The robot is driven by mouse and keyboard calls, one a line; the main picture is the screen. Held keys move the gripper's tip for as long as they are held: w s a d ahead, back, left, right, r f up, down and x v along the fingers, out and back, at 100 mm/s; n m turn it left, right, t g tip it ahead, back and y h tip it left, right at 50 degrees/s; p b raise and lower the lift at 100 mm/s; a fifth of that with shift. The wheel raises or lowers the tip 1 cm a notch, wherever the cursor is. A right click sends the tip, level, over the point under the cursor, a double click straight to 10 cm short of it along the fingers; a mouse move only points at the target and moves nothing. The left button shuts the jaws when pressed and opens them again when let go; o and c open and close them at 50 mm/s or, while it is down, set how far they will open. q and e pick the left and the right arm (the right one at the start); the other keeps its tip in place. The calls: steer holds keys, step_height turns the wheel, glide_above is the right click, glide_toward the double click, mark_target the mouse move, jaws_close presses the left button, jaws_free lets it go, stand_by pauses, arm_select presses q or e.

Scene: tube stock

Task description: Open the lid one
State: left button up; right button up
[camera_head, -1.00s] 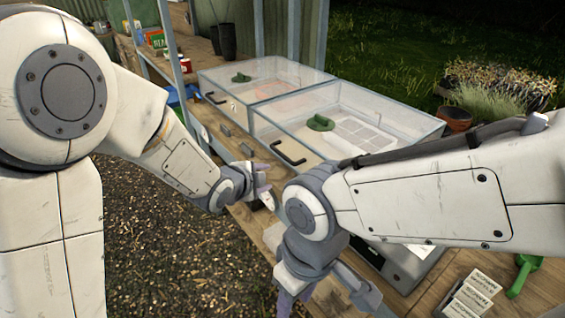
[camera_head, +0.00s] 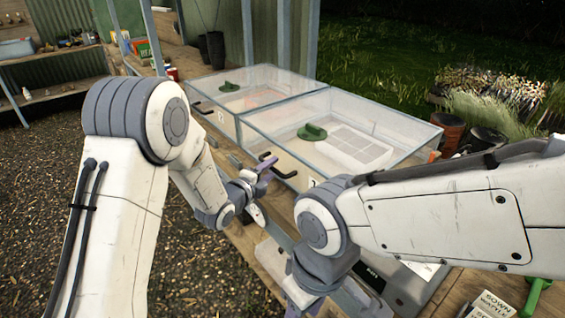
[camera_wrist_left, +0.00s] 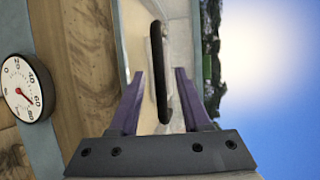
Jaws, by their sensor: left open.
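Lid one is the clear, grey-framed lid (camera_head: 350,115) of the nearer propagator box, beside a label that looks like "1" (camera_head: 312,182). Its black bar handle (camera_head: 283,170) is on the front side. In the left wrist view the handle (camera_wrist_left: 158,60) stands between the purple fingers. My left gripper (camera_head: 266,163) is open at the handle, with the fingers apart on either side of it and a visible gap. The lid looks shut.
A second clear lid (camera_head: 250,85) with its own handle (camera_head: 202,107) and label "2" adjoins on the left. A round dial (camera_wrist_left: 28,88) is beside the handle. My right arm crosses the near right side. Seed packets (camera_head: 495,303) lie lower right.

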arm_select(q)
steer(key=shift+w+d+f, duration=0.1)
steer(key=shift+w+d, duration=0.15)
steer(key=shift+w, duration=0.3)
jaws_close()
stand_by(1.1)
